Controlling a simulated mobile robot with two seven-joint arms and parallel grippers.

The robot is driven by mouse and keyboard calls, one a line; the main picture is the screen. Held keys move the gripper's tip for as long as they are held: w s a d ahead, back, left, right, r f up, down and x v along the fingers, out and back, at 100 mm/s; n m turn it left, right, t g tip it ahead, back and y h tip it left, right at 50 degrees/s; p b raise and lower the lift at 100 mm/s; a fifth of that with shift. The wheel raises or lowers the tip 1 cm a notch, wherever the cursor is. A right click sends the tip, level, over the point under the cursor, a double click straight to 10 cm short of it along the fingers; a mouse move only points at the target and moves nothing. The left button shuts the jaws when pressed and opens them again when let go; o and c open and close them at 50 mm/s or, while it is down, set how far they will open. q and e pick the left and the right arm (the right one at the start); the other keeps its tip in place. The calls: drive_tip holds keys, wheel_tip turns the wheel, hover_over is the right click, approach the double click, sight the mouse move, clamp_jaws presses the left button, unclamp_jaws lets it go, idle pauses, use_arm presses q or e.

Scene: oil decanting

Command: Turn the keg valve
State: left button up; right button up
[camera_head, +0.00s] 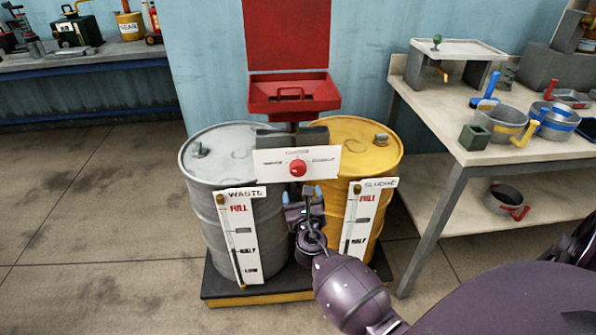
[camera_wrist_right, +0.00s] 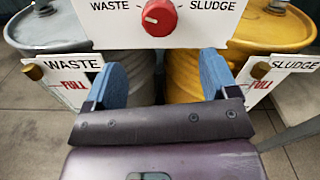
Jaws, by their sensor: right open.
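The red valve knob (camera_head: 298,168) sits in the middle of a white panel (camera_head: 325,162) in front of the two drums. The panel reads WASTE on the left and SLUDGE on the right in the wrist view, where the knob (camera_wrist_right: 159,17) shows at the top. The knob's exact pointing direction is hard to tell. My right gripper (camera_head: 310,191) is open and empty, just below the panel in the head view. Its blue fingertips (camera_wrist_right: 163,75) stand apart below the knob in the wrist view, not touching it. My left gripper is not in view.
A grey waste drum (camera_head: 205,170) and a yellow sludge drum (camera_head: 375,150) stand on a low dark platform (camera_head: 240,292), with level gauges in front. A red tray (camera_head: 293,95) is above the panel. A workbench (camera_head: 440,120) with pans stands at right.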

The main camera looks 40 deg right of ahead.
sight(299, 172)
drive_tip(key=shift+n, duration=0.3)
drive_tip(key=b+x, duration=0.1)
drive_tip(key=x, duration=0.8)
drive_tip(key=shift+w+d+f+b, duration=0.1)
drive_tip(key=shift+w+f+b, duration=0.05)
drive_tip(key=shift+w+b, duration=0.2)
drive_tip(key=shift+w+d, duration=0.3)
drive_tip(key=shift+w, duration=0.05)
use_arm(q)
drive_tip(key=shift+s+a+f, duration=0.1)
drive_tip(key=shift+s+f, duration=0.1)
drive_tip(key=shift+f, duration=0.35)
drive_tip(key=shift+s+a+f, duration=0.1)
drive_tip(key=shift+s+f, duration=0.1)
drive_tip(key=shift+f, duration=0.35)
use_arm(e)
drive_tip(key=shift+w, duration=0.1)
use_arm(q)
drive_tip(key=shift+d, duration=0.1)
use_arm(e)
drive_tip(key=shift+c, duration=0.2)
drive_tip(key=c, duration=0.9)
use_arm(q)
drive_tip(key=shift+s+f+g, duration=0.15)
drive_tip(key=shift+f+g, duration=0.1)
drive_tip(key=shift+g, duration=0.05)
